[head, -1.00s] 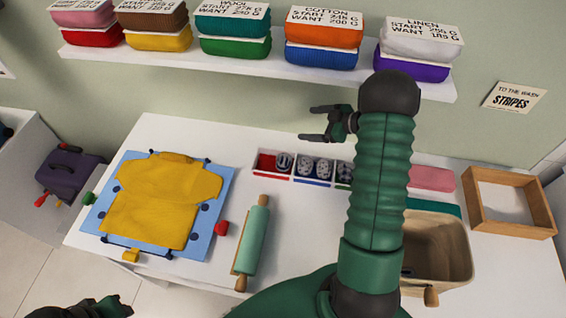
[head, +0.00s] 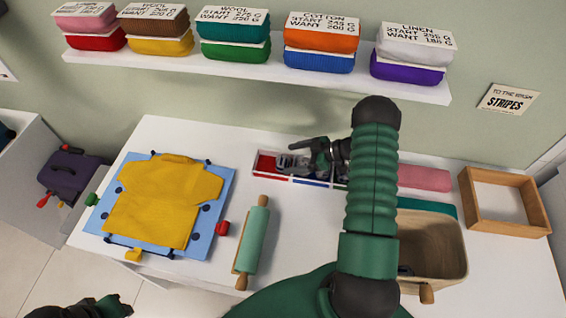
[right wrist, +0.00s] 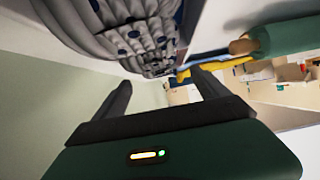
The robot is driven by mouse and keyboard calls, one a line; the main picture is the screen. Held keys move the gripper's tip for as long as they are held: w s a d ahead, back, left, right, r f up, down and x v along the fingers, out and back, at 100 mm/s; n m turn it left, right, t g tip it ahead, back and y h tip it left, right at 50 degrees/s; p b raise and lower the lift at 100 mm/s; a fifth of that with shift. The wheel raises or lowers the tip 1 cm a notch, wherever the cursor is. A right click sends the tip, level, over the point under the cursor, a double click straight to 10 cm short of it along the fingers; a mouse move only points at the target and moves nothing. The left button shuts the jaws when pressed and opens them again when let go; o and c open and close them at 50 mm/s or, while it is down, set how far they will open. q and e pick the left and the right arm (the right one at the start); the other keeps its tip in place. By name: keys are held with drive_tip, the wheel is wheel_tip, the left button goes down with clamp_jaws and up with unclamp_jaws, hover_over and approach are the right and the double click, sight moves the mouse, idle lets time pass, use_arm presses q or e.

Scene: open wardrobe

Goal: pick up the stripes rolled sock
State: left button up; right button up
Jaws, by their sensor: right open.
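A white divided tray (head: 258,178) on the table holds rolled socks, mostly hidden behind my right gripper (head: 299,153) in the head view. The gripper is open and low over the tray, its fingers pointing left. In the right wrist view a large grey rolled sock with dark blue dots (right wrist: 115,30) is close by, above the open fingers (right wrist: 163,86), with nothing seen between them. I cannot make out which sock is the striped one. My left gripper (head: 100,307) is at the bottom left edge, partly cut off, its jaws unclear.
A yellow shirt (head: 160,200) lies on a blue board at left. A green rolling pin (head: 254,240) is in front of the tray. A beige basket (head: 450,250) and wooden frame (head: 477,225) are at right. A shelf (head: 190,67) runs above; a "STRIPES" card (head: 508,99) is on the wall.

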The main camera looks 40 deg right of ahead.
sight(283, 164)
drive_tip(key=x, duration=0.2)
drive_tip(key=shift+w+a+f, duration=0.1)
drive_tip(key=shift+w, duration=0.15)
drive_tip(key=shift+a+f, duration=0.1)
drive_tip(key=shift+a, duration=0.05)
drive_tip(key=shift+s+f, duration=0.1)
drive_tip(key=c, duration=1.4)
